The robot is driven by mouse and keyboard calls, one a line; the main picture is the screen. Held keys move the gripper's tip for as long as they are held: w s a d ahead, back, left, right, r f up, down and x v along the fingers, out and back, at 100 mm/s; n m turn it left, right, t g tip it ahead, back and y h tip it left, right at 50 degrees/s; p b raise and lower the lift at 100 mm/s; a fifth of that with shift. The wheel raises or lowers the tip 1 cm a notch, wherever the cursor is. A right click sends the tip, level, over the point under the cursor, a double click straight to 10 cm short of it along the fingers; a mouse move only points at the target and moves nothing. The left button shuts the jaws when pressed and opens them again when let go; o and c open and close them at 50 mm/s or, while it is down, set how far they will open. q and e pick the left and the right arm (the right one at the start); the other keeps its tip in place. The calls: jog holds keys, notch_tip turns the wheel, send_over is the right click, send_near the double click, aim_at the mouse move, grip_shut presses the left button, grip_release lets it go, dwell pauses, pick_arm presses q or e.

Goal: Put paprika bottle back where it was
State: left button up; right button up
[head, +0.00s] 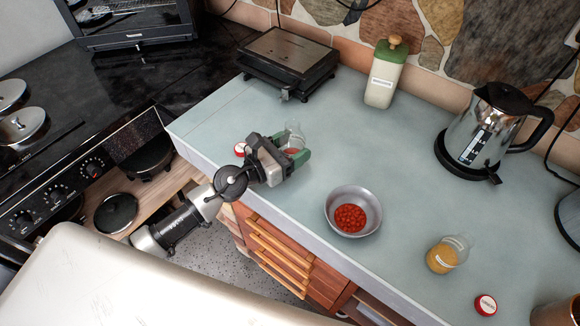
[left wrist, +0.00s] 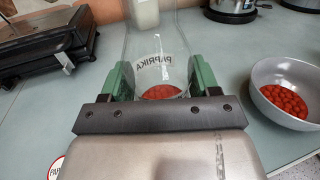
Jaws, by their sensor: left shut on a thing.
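The paprika bottle (left wrist: 162,72) is clear, with a black PAPRIKA label and a little red content at its bottom. It also shows in the head view (head: 294,137). My left gripper (head: 291,154) is shut on it, with green fingers on both sides, in the left wrist view too (left wrist: 160,82). The bottle looks upright and uncapped; I cannot tell whether its base touches the counter. A red and white lid (head: 240,149) lies just left of the gripper; part of it shows in the left wrist view (left wrist: 57,168). My right gripper is not in view.
A grey bowl (head: 372,203) with red pieces stands right of the gripper. A yellow-filled bottle (head: 443,257) and another red lid (head: 486,304) are farther right. A grill (head: 287,62), a green-topped container (head: 382,78) and a kettle (head: 478,135) stand behind. The middle counter is clear.

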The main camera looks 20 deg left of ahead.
pick_arm(q)
jog(key=shift+w+a+f, duration=0.15)
jog(key=shift+a+f, duration=0.1)
jog(key=shift+a, duration=0.05)
jog(key=shift+f, duration=0.15)
notch_tip(320, 180, down, 4)
jog(key=b, duration=0.3)
jog(key=shift+r, duration=0.2)
jog(key=shift+f+b, duration=0.2)
jog(key=shift+b, duration=0.15)
jog(key=o, duration=1)
jog(key=shift+r, duration=0.1)
